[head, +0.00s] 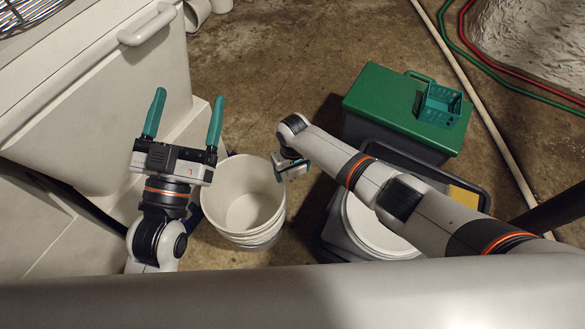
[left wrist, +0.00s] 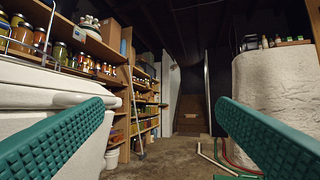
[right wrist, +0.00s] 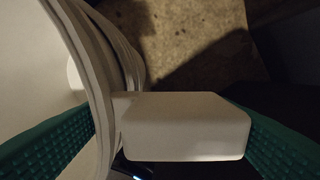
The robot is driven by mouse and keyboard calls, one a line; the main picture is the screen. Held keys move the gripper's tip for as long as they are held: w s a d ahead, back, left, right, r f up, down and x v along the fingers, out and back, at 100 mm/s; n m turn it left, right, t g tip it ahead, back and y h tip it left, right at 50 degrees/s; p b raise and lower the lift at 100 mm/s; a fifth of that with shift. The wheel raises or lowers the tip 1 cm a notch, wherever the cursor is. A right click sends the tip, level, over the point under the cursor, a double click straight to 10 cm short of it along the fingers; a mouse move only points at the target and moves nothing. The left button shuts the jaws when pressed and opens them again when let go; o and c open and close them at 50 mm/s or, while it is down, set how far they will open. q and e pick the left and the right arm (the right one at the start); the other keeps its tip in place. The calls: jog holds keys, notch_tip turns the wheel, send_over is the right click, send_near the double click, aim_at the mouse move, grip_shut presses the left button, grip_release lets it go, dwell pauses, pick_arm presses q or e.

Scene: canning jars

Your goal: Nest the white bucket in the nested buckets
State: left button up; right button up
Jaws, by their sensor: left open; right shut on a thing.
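The white bucket (head: 246,188) sits mouth up inside the nested buckets (head: 258,238), whose rims show close together just below its rim. The bucket's rims also show at the left of the right wrist view (right wrist: 105,60). My right gripper (head: 292,168) is at the right side of the bucket's rim and shut on a pale block-shaped grip (right wrist: 182,126) at that rim, with one finger on the bucket's inner side. My left gripper (head: 183,120) is open and empty, raised to the left of the buckets; its fingers also frame the left wrist view (left wrist: 160,135).
A green-lidded box (head: 390,105) with a small teal basket (head: 440,103) on it stands to the right. A round white container (head: 375,235) sits beside it, partly under my right arm. A white chest (head: 90,110) is at the left. Concrete floor (head: 290,60) is clear behind.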

pick_arm(q)
jog(key=shift+s+r+t+h+b, duration=0.2)
jog(key=shift+s+r+t, duration=0.15)
jog(key=shift+r+t, duration=0.25)
jog(key=shift+s+r+t+h+b, duration=0.15)
jog(key=shift+s+r+t, duration=0.15)
jog(key=shift+r+t, duration=0.3)
pick_arm(e)
jog(key=shift+f, duration=0.55)
pick_arm(q)
jog(key=shift+r, duration=0.1)
jog(key=shift+s, duration=0.1)
pick_arm(e)
jog(key=shift+f, duration=0.1)
jog(key=shift+f+b, duration=0.3)
pick_arm(q)
jog(key=shift+s+a+r+t+h+b, duration=0.1)
jog(key=shift+s+r+t+h+b, duration=0.35)
jog(key=shift+s+r+t, duration=1.05)
pick_arm(e)
jog(key=shift+f, duration=0.4)
jog(key=o, duration=1.6)
jog(key=shift+c, duration=0.2)
pick_arm(q)
jog(key=shift+w, duration=0.1)
